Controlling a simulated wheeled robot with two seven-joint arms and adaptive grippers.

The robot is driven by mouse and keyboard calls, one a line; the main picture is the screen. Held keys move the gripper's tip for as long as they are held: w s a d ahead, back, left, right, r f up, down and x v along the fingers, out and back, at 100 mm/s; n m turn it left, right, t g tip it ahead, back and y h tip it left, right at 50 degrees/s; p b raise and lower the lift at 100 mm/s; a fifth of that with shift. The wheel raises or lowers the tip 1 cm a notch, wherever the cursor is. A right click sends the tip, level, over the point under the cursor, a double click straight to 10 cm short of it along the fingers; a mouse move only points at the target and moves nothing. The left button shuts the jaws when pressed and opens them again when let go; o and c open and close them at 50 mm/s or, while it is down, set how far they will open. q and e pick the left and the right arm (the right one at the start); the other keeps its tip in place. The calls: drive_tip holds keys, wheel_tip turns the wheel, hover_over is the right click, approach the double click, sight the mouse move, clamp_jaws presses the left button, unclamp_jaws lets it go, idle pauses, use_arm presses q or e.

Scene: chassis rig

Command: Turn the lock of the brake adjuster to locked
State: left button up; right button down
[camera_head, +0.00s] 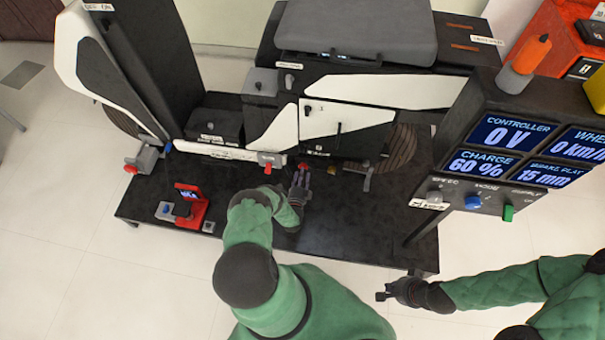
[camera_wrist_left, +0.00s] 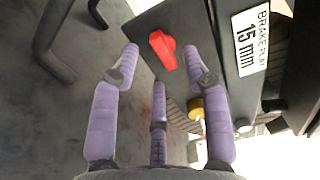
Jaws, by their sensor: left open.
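The brake adjuster's lock appears to be the small red lever (camera_wrist_left: 163,48) on a dark plate in the left wrist view. Beside it is a white label (camera_wrist_left: 251,42) reading "BRAKE PLAY 15 mm". In the head view the red part (camera_head: 303,166) shows low on the scooter's side. My left gripper (camera_head: 300,178) is just in front of it. In the wrist view its purple fingers (camera_wrist_left: 165,62) are spread around the lever, with no clear contact. A yellow knob (camera_wrist_left: 196,107) sits beyond the fingers. My right gripper (camera_head: 383,295) hangs over the floor, seemingly empty; its jaws are too small to judge.
The scooter chassis (camera_head: 350,88) stands on a dark platform (camera_head: 340,235). A red tester (camera_head: 192,208) lies at the platform's left. A display panel (camera_head: 490,150) at the right reads brake play 15 mm. A bent dark bar (camera_wrist_left: 52,45) is left of the fingers.

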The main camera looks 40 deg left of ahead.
use_arm(q)
drive_tip(key=shift+x, duration=1.15)
clamp_jaws()
drive_tip(key=shift+n, duration=0.3)
drive_tip(key=shift+w+d+r+n, duration=0.1)
drive_tip(key=shift+d+n, duration=0.05)
drive_tip(key=shift+n, duration=4.15)
drive_tip(key=shift+d+r+n, duration=0.1)
drive_tip(key=shift+n, duration=4.2)
